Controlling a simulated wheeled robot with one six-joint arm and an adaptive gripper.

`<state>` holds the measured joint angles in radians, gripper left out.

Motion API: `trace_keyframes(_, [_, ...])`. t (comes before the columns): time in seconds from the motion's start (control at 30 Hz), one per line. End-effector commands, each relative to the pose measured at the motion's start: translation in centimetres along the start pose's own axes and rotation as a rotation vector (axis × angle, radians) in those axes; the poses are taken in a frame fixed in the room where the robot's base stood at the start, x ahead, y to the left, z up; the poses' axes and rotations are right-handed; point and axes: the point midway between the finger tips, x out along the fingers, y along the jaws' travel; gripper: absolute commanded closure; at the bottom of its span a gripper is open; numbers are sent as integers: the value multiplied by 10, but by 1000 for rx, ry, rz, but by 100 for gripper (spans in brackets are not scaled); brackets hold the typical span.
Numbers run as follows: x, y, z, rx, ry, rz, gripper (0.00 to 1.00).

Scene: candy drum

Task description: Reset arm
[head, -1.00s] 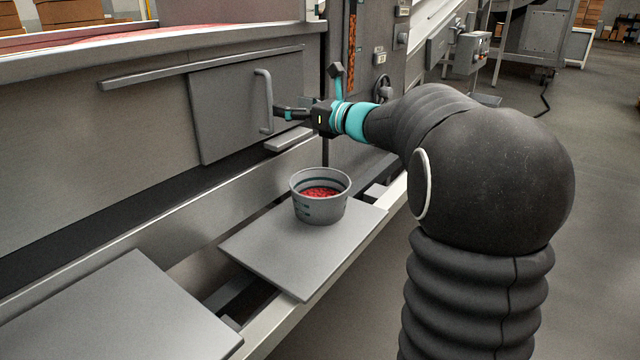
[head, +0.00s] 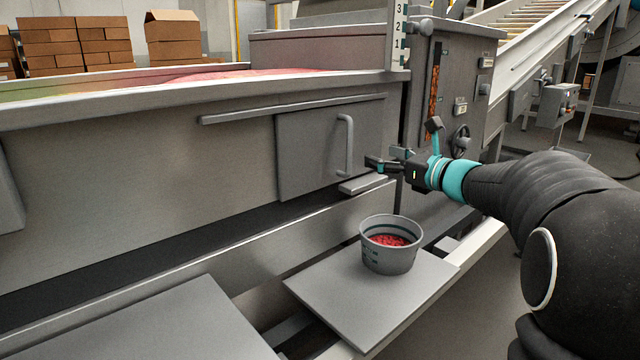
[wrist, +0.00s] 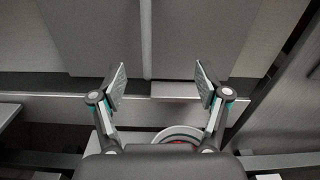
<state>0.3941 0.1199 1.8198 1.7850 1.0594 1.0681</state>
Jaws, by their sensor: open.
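My gripper (head: 376,161) is open and empty in the head view, level with the lower part of the sliding door (head: 312,150) and to the right of its upright handle (head: 346,146). In the wrist view my gripper (wrist: 161,84) shows two spread fingers with nothing between them. The handle (wrist: 146,40) runs down the top middle of that view, apart from the fingers. A grey bucket (head: 378,258) with red candy in it stands upright on a flat plate below my gripper. Its rim (wrist: 178,132) partly shows behind the gripper body in the wrist view.
The bare plate (head: 340,305) under the bucket sits on a rail, with a second empty plate (head: 180,325) at the lower left. A grey cabinet with a handwheel (head: 460,139) stands behind my wrist. Stacked cardboard boxes (head: 75,42) are far back left.

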Motion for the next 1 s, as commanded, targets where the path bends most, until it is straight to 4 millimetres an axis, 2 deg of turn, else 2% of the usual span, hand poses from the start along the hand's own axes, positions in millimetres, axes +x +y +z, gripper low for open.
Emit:
trace_keyframes(0.07, [0, 3, -10, -100, 40, 14, 25])
trace_keyframes(0.27, [-17, 33, -85, -435, 268, 157, 25])
trace_keyframes(0.4, [-45, 71, -124, -708, 418, 329, 25])
trace_keyframes(0.5, [-71, 104, -143, -916, 504, 485, 25])
trace_keyframes(0.73, [-144, 169, -168, -1393, 634, 885, 25])
trace_keyframes(0.9, [-202, 204, -170, -1725, 682, 1184, 25])
trace_keyframes(1.0, [-230, 218, -166, -1885, 700, 1321, 25])
